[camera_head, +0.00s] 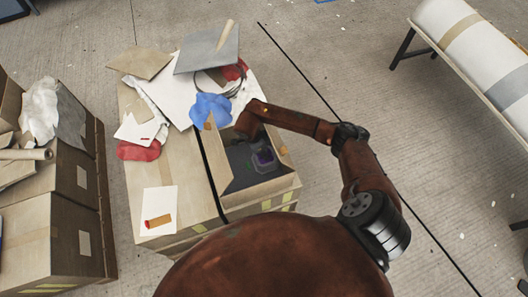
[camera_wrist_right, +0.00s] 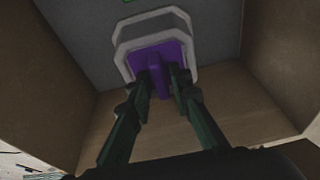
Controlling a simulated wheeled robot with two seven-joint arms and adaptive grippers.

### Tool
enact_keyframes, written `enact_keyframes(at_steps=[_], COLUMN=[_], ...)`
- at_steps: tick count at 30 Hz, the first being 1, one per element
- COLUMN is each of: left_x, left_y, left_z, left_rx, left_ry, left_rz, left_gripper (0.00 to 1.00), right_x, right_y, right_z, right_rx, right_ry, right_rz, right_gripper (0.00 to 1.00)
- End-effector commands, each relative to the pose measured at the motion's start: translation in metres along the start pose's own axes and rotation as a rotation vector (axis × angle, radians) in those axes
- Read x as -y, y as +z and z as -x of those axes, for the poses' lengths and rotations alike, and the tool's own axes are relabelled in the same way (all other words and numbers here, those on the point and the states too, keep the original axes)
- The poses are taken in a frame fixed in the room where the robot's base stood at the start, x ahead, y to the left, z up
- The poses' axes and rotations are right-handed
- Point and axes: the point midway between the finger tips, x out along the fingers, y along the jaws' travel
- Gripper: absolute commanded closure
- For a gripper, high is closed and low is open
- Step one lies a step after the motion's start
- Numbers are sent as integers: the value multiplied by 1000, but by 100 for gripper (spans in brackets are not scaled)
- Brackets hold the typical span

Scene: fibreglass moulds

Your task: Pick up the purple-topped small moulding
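The purple-topped small moulding (camera_head: 264,157) lies inside an open cardboard box. In the right wrist view, the moulding (camera_wrist_right: 158,60) has a pale grey rim around a purple top with a raised purple ridge. My right gripper (camera_wrist_right: 161,80) reaches down into the box with its dark green fingers on both sides of that ridge. The fingertips are close against the ridge and look shut on it. The moulding appears to rest against the grey box floor (camera_wrist_right: 88,35). In the head view the right gripper is mostly hidden by its own arm. My left gripper is not in view.
Box walls (camera_wrist_right: 270,60) rise close around the right gripper. Beside the box lie a blue cloth (camera_head: 210,108), a red cloth (camera_head: 138,151), grey and white sheets, and a white card (camera_head: 158,210). More cartons (camera_head: 75,185) stand at left. Open floor (camera_head: 330,40) lies beyond.

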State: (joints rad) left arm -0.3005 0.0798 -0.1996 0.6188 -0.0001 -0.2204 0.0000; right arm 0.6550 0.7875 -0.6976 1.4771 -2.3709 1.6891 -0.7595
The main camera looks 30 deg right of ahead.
Motion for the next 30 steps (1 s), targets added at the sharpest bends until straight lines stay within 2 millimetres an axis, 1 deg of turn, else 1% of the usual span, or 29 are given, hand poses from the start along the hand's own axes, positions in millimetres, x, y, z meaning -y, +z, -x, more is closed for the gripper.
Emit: enact_keyframes(at_steps=[2,9,10,23,30], left_x=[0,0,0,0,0], left_y=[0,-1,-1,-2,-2], left_z=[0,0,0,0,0], left_rx=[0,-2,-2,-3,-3], left_ry=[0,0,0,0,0], left_rz=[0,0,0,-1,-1], left_gripper=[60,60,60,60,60], right_x=[0,0,0,0,-2], right_y=[0,0,0,1,8], right_z=[0,0,0,1,3], right_rx=[0,0,0,0,1], right_ry=[0,0,0,0,1], right_rz=[0,0,0,0,-4], right_gripper=[83,99,100,100,100])
